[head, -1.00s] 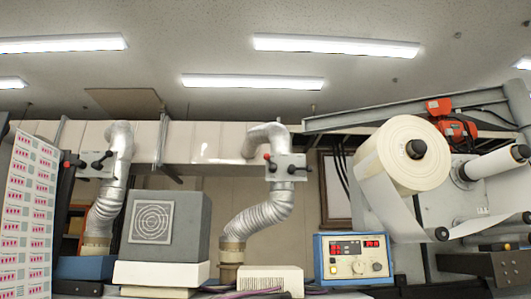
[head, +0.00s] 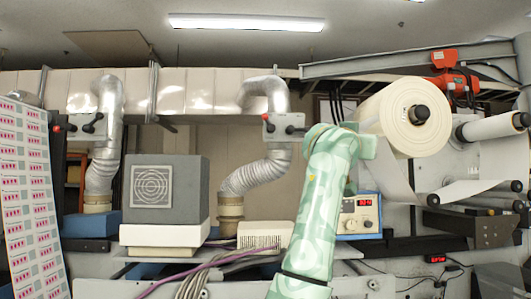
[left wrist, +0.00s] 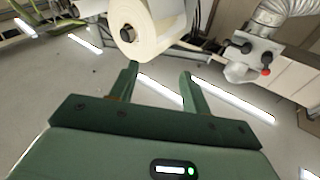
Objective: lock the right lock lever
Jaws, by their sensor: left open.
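In the head view, a small grey plate on the right silver duct carries the right lever, with a red ball (head: 265,117) and a black knob (head: 290,130). The left wrist view shows the same kind of plate at upper right, its red ball (left wrist: 266,71) standing clear of my fingers. I cannot tell whether the lever is locked. My left gripper (left wrist: 158,70) is open, with nothing between its fingers. In the head view, a pale green arm of mine rises just right of the right duct; its gripper is not visible. My right gripper is not in view.
A similar plate with a lever (head: 90,125) is on the left duct. A white paper roll (head: 398,118) hangs at the right. A grey box with a ring pattern (head: 152,186) and a blue-framed control box (head: 357,214) stand below. Purple and grey cables cross the front.

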